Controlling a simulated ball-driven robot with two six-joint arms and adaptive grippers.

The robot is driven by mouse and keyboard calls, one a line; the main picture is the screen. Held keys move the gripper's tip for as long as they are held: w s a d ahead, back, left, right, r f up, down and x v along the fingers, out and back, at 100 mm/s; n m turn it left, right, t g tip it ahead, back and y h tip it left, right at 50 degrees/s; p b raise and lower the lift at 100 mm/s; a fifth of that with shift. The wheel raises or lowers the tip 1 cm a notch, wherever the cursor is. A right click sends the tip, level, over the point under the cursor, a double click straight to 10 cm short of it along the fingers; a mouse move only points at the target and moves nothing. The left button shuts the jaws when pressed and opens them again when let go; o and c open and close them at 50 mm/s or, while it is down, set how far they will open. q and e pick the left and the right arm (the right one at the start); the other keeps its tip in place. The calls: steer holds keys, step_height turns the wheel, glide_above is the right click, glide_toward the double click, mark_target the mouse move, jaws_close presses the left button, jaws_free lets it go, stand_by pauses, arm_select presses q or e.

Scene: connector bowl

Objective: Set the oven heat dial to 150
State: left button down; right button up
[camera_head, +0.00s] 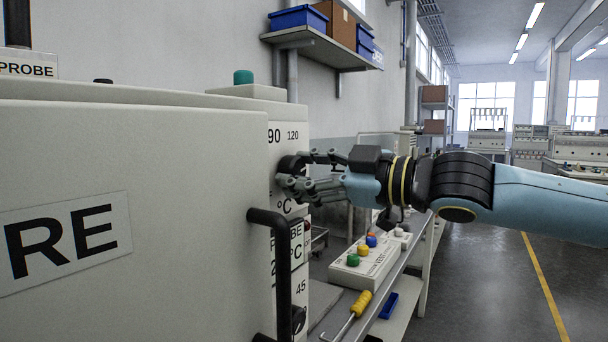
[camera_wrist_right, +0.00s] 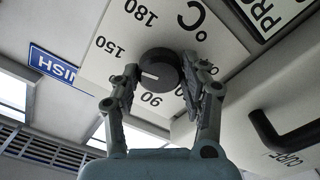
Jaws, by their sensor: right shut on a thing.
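The heat dial (camera_wrist_right: 160,70) is a round black knob on a pale oven panel marked in °C. In the right wrist view its white mark points left and slightly down, between the printed 150 and 90, toward a spot hidden by one finger. My right gripper (camera_wrist_right: 160,85) has its fingers on either side of the dial, shut on it. In the head view my right gripper (camera_head: 302,178) reaches from the right to the oven panel (camera_head: 290,137), where 90 and 120 are readable, and its fingers partly hide the dial. My left gripper is not in view.
The pale oven door (camera_head: 180,180) juts out at the left with a black handle (camera_head: 282,262) below my gripper. A bench holds a box with coloured buttons (camera_head: 364,262) and a yellow-handled tool (camera_head: 361,304). Open floor lies to the right.

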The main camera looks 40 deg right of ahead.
steer(key=shift+f, duration=0.1)
stand_by(0.4)
steer(key=o, duration=1.2)
